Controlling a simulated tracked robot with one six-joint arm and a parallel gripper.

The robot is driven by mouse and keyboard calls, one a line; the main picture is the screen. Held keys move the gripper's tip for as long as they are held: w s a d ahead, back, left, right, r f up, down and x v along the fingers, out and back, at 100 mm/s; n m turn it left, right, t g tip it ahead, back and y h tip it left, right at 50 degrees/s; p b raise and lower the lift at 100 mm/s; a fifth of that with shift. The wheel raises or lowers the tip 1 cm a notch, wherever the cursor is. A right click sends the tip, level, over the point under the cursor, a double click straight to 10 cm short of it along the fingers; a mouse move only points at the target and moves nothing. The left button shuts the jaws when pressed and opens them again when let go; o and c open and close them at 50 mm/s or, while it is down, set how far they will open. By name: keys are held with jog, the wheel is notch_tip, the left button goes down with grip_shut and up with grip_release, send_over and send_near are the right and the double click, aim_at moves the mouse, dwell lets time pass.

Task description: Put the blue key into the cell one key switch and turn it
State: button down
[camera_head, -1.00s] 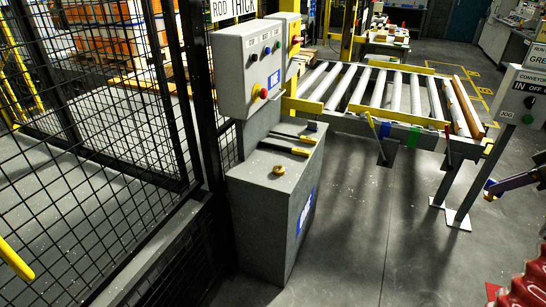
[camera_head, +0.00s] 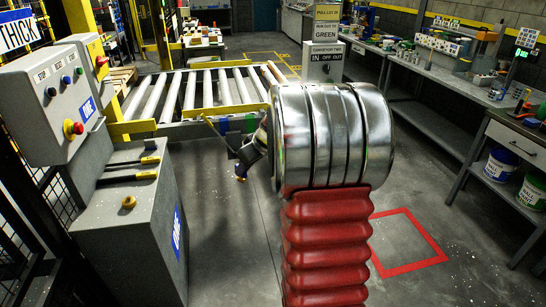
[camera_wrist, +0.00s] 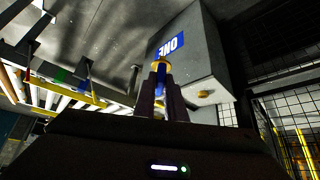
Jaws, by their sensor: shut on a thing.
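My gripper (camera_wrist: 161,88) is shut on the blue key (camera_wrist: 161,74), which shows blue with a yellow band between the dark fingers in the wrist view. In the head view my gripper (camera_head: 240,168) hangs to the right of the grey cabinet (camera_head: 120,262), apart from it, with a small blue and yellow bit at its tip. A round brass-coloured fitting (camera_head: 129,202) sits on the cabinet's top near the front; it looks like the key switch. It also shows in the wrist view (camera_wrist: 205,94), right of the key. The cabinet's blue label reads ONE in the upside-down wrist view.
A control box (camera_head: 57,100) with buttons stands above the cabinet, and yellow-black handles (camera_head: 140,177) lie on its top. A roller conveyor (camera_head: 200,95) stands behind. Mesh fence is at left. A workbench (camera_head: 460,85) runs along the right. The floor between is clear.

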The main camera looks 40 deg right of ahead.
jog(key=w+a+f, duration=0.1)
jog(key=a+f, duration=0.1)
jog(key=a, duration=1.3)
jog(key=w+a+f+m, duration=0.1)
jog(key=a, duration=1.4)
jog(key=shift+f+h, duration=0.35)
jog(key=shift+h, duration=0.05)
jog(key=shift+w, duration=0.1)
